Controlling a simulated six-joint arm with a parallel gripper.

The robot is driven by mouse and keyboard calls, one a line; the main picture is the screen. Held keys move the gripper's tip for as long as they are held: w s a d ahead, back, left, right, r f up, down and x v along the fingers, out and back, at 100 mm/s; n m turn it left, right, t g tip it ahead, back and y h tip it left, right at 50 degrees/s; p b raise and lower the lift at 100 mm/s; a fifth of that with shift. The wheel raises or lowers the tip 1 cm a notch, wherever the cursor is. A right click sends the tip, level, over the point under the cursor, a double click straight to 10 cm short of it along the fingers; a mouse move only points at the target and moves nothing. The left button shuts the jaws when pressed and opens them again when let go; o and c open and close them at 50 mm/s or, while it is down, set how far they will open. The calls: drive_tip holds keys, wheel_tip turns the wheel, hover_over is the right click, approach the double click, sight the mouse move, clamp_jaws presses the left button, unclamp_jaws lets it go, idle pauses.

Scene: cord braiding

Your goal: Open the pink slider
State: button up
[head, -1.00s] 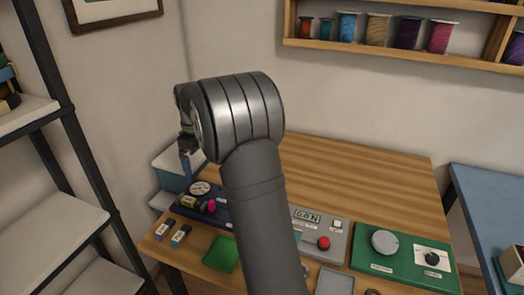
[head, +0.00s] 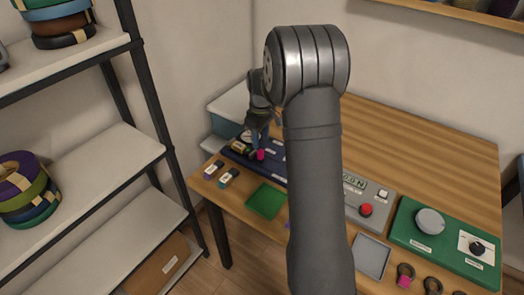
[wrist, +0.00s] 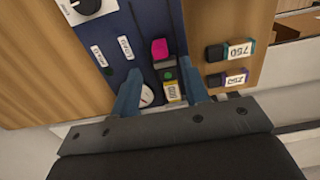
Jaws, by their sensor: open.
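The pink slider knob (head: 261,155) sits on the dark blue panel (head: 273,167) at the table's back left. In the wrist view the pink knob (wrist: 160,49) is at the top of a dark slot, just beyond the fingertips. My gripper (head: 258,138) is above the panel, close to the knob. In the wrist view my gripper (wrist: 161,70) is open, with one blue finger on each side of the slot and nothing held. Whether a finger touches the knob cannot be told.
Two labelled blocks (wrist: 230,50) lie right of the panel in the wrist view. A grey box with a red button (head: 366,209) and a green panel with a dial (head: 430,221) stand to the right. A green pad (head: 266,201) lies in front.

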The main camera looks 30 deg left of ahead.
sight(261, 150)
wheel_tip(261, 150, down, 7)
drive_tip(key=shift+f, duration=0.1)
idle(0.3)
clamp_jaws()
